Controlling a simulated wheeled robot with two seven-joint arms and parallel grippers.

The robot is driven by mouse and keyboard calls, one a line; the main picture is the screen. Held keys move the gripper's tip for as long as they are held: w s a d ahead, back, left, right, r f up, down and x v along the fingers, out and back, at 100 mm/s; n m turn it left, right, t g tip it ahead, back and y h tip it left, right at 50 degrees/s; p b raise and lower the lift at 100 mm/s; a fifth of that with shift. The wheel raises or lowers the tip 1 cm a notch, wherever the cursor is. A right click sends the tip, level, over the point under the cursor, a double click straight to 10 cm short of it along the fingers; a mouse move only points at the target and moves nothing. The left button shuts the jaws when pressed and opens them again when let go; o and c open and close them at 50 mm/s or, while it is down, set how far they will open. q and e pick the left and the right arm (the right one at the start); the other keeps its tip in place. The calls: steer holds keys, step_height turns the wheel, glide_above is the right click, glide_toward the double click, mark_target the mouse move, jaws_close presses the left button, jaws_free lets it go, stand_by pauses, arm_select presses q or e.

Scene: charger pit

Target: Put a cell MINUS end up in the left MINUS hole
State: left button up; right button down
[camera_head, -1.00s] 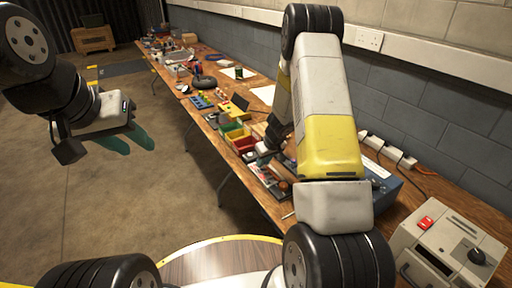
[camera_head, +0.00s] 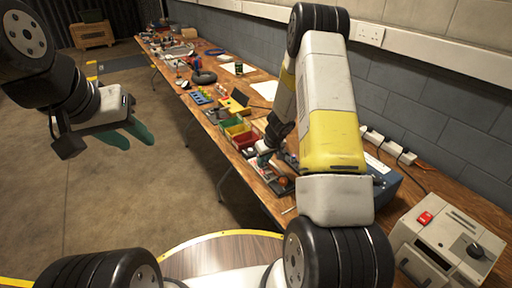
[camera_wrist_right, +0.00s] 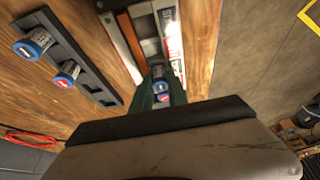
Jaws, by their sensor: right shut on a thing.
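My left gripper (camera_head: 128,137) is open and empty over the floor.
Coloured bins (camera_head: 237,130) stand on the long wooden bench (camera_head: 258,187). A grey box with a red switch (camera_head: 440,243) stands at the near right. A power strip (camera_head: 388,144) runs along the wall. A red cable (camera_wrist_right: 28,140) lies near the rack.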

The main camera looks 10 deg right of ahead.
steer(key=shift+f, duration=0.2)
stand_by(0.3)
steer(key=c, duration=1.2)
jaws_free()
steer(key=shift+r, duration=3.5)
